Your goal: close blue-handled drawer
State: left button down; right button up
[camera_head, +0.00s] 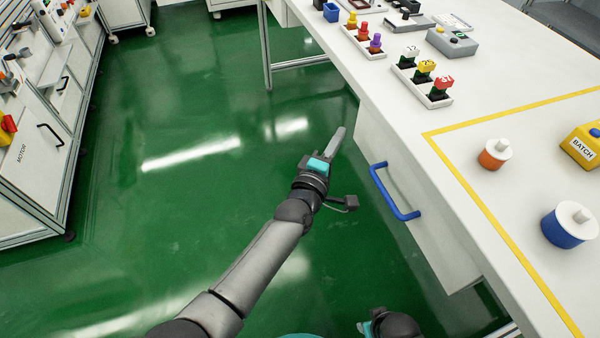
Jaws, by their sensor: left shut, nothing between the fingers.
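The drawer (424,232) has a white front under the near edge of the white table. Its blue handle (395,192) is a bar on that front. The front lies close along the table edge and I see no open interior; whether a small gap is left, I cannot tell. My left gripper (337,139) is shut and empty, over the green floor. It is to the left of the handle and apart from it in the picture.
The table (395,90) holds coloured knobs in trays, an orange-and-white cylinder (492,155), a blue-and-white cylinder (567,226) and a yellow BATCH box (583,143). A yellow line (480,204) marks the tabletop. A white cabinet (35,175) stands at the left. Green floor between is clear.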

pick_arm(q)
jog(key=p+v, duration=0.3)
jog(key=v, duration=0.7)
pick_arm(e)
jog(key=s+d+f, duration=0.3)
jog(key=s+f, duration=0.1)
jog(key=shift+s+d, duration=0.3)
jog(key=shift+s, duration=0.05)
pick_arm(q)
jog(key=shift+f, duration=0.1)
